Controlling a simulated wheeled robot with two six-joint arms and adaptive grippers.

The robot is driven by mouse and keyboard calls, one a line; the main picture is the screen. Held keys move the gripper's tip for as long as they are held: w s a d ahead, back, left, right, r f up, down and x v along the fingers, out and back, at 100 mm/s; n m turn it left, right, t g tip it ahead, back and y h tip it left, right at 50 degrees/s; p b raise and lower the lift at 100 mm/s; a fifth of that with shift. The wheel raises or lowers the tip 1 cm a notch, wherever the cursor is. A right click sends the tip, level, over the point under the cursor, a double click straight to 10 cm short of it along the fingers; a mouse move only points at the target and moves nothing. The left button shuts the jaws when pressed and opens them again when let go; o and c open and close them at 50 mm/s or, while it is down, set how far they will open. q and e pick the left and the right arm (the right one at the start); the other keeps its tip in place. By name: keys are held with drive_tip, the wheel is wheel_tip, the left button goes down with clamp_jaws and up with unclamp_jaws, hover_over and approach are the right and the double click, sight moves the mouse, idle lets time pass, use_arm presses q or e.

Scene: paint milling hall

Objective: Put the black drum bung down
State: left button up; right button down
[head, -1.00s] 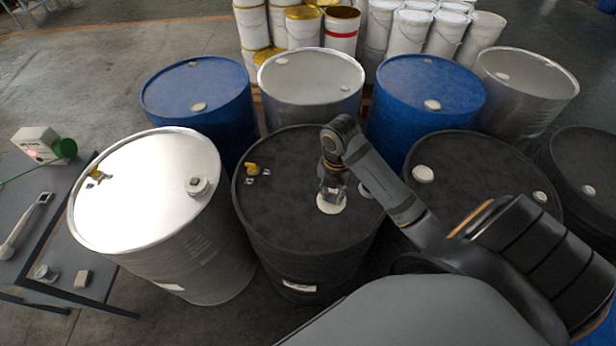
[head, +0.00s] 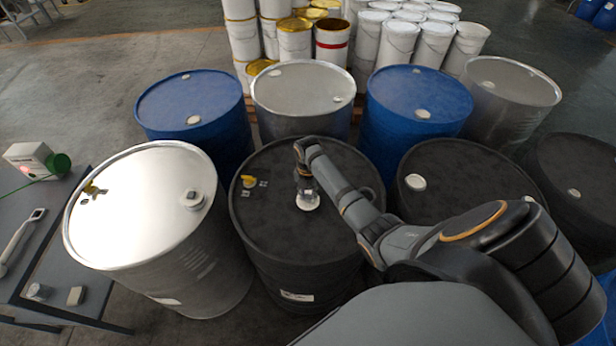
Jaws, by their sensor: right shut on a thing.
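The black drum (head: 270,218) stands in the middle of the front row, upright. My right gripper (head: 307,192) points down over the front middle of its lid. It is shut on a round white-topped bung (head: 308,203), which I take to be the black drum bung. I cannot tell whether the bung touches the lid or hangs just above it. My right forearm crosses the right side of the lid and hides part of it. My left gripper is not in view.
A yellow-handled tap (head: 248,181) sits at the lid's left edge. A bright steel drum (head: 135,215) stands to the left, another black drum (head: 465,180) to the right, and blue drums (head: 190,105) behind. A grey table (head: 55,265) is at far left.

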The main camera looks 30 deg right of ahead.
sight(308, 197)
drive_tip(key=shift+d+f, duration=0.1)
drive_tip(key=shift+f, duration=0.15)
drive_tip(key=shift+f, duration=0.1)
drive_tip(key=c, duration=1.1)
unclamp_jaws()
drive_tip(key=shift+r, duration=0.25)
wheel_tip(308, 197, up, 12)
drive_tip(key=b, duration=0.2)
drive_tip(key=shift+f, duration=0.15)
